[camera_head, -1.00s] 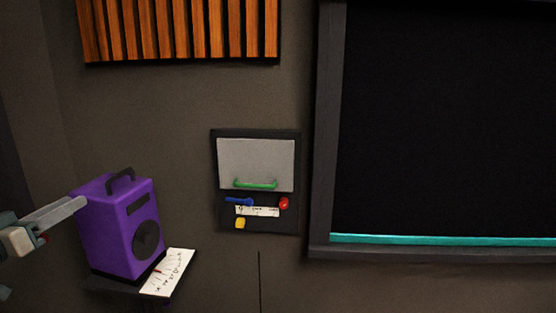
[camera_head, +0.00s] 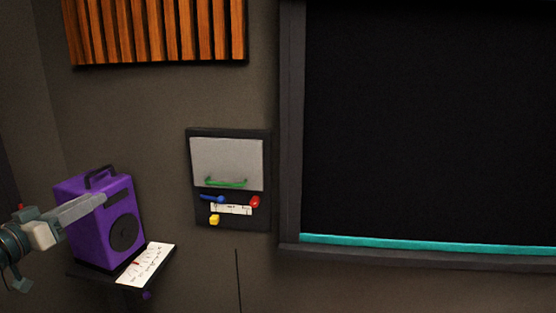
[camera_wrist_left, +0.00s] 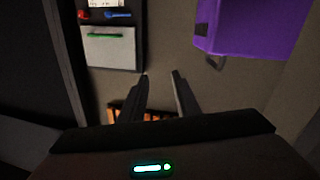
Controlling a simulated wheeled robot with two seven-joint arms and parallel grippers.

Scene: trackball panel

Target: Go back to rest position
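My left gripper (camera_head: 85,212) comes in from the left and shows in front of the purple speaker box in the head view. In the left wrist view its two dark fingers (camera_wrist_left: 161,82) stand apart with nothing between them. The wall panel (camera_head: 230,220) has a closed-looking grey cover (camera_head: 228,160) with a green handle (camera_head: 226,183). Below the cover are a blue lever (camera_head: 211,199), a red knob (camera_head: 255,202), a yellow knob (camera_head: 214,220) and a white label (camera_head: 231,209). No gripper touches the panel. My right gripper is not in view.
The purple speaker box (camera_head: 90,225) and a white card (camera_head: 146,264) sit on a small dark shelf (camera_head: 160,272) close to my left gripper. A large black framed screen (camera_head: 430,120) fills the right. Wooden slats (camera_head: 155,30) hang above. The wall around the panel is clear.

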